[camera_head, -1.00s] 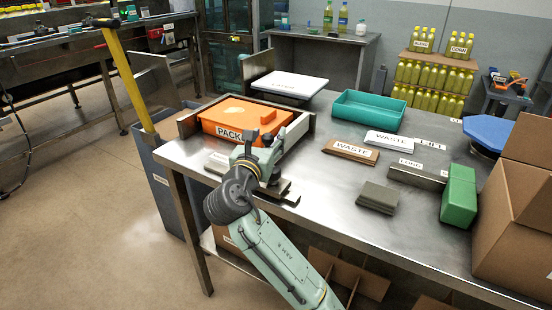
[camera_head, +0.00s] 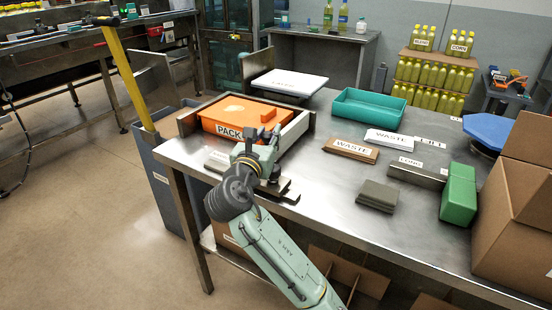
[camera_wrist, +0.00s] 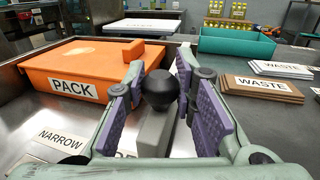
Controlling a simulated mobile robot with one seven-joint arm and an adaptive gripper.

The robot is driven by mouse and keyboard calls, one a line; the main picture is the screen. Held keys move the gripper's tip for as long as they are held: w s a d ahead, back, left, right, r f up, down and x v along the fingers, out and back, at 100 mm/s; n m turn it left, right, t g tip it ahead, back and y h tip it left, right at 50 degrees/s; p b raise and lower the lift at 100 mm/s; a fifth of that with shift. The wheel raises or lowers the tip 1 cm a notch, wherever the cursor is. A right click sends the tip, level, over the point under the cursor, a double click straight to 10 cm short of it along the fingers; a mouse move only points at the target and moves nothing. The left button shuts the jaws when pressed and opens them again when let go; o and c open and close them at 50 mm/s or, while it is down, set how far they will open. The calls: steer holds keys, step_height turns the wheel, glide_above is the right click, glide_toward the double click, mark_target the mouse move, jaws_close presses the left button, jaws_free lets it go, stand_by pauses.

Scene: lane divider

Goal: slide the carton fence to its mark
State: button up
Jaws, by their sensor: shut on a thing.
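The carton fence (camera_wrist: 158,130) is a grey bar with a round black knob (camera_wrist: 160,89), along the right side of an orange carton labelled PACK (camera_head: 245,118). In the head view my gripper (camera_head: 262,160) is at the carton's front right corner, hiding the knob. A NARROW label (camera_wrist: 63,138) lies on the table in front of the carton. A second label beside it is mostly hidden by my gripper.
A teal tray (camera_head: 368,110), WASTE stacks (camera_head: 350,150) and a grey stack (camera_head: 378,196) stand to the right on the metal table (camera_head: 325,195). A green block (camera_head: 458,195) and cardboard box (camera_head: 515,210) are farther right. Bare table lies right of the fence.

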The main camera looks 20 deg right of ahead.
jaws_close()
steer(key=shift+w+a+p, duration=0.3)
steer(key=shift+w+a, duration=0.85)
steer(key=shift+w, duration=0.3)
steer(key=o, duration=1.1)
jaws_free()
steer(key=shift+c, duration=0.2)
steer(key=v, duration=1.2)
